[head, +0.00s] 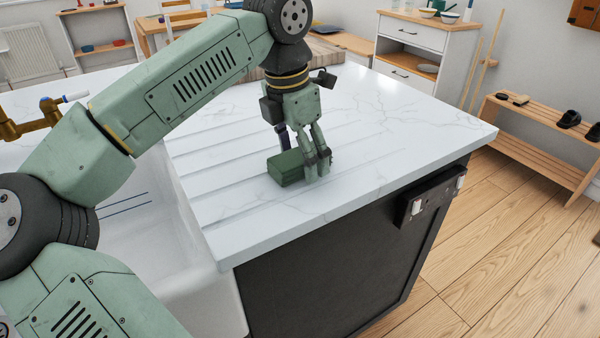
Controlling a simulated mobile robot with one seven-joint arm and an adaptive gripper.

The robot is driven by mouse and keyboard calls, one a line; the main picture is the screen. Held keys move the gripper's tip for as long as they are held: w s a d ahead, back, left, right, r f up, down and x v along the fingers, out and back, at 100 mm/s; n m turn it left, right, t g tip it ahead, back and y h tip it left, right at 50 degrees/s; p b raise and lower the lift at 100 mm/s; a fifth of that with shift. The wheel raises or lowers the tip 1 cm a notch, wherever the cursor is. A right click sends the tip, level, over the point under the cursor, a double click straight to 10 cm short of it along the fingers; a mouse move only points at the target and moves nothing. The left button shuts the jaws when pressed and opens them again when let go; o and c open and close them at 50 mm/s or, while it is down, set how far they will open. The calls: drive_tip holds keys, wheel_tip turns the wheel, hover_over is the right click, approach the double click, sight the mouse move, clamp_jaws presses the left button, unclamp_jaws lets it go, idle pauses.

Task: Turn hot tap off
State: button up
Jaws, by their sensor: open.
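The brass tap (38,120) stands at the far left edge, partly cut off by the frame and partly hidden by my arm. One handle shows on it, a small white lever (76,97) with a bluish tip. No handle marked as hot can be made out. My gripper (318,172) points down over the grooved white worktop, well to the right of the tap. It is open and its fingertips are low, close to the worktop. A dark green block (286,168) lies right beside the fingers; I cannot tell whether they touch it.
The white sink (165,240) lies at the left, largely behind my arm. The marble worktop (400,125) is clear to the right of my gripper. A dark cabinet (320,270) with a socket panel (432,196) is below. A wooden bench (535,150) stands at the right.

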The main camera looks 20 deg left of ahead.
drive_tip(key=shift+f, duration=0.1)
drive_tip(key=shift+c, duration=0.2)
drive_tip(key=c, duration=1.3)
